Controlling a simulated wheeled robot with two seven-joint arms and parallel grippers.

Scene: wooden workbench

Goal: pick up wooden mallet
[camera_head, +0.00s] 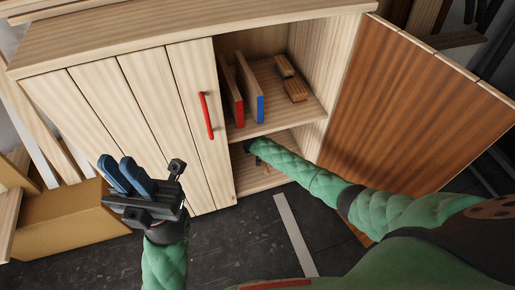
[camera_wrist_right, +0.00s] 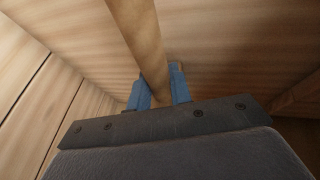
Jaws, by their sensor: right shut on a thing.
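The wooden mallet shows in the right wrist view as a round, light wooden handle (camera_wrist_right: 140,40) running down from the top edge between my blue fingers. My right gripper (camera_wrist_right: 160,88) is shut on this handle. Its head cannot be made out. In the head view my right arm reaches into the lower compartment of the cabinet (camera_head: 185,95), and the arm and shelf mostly hide that gripper and the mallet. My left gripper (camera_head: 125,174) is empty in front of the cabinet's left side, with its blue fingers slightly apart.
The right cabinet door (camera_head: 410,100) stands open; the left door with a red handle (camera_head: 206,115) is shut. The upper shelf (camera_head: 265,75) holds a red-edged board (camera_head: 238,112), a blue-edged board (camera_head: 258,105) and small wooden pieces (camera_head: 293,88). A cardboard box (camera_head: 70,220) stands at left.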

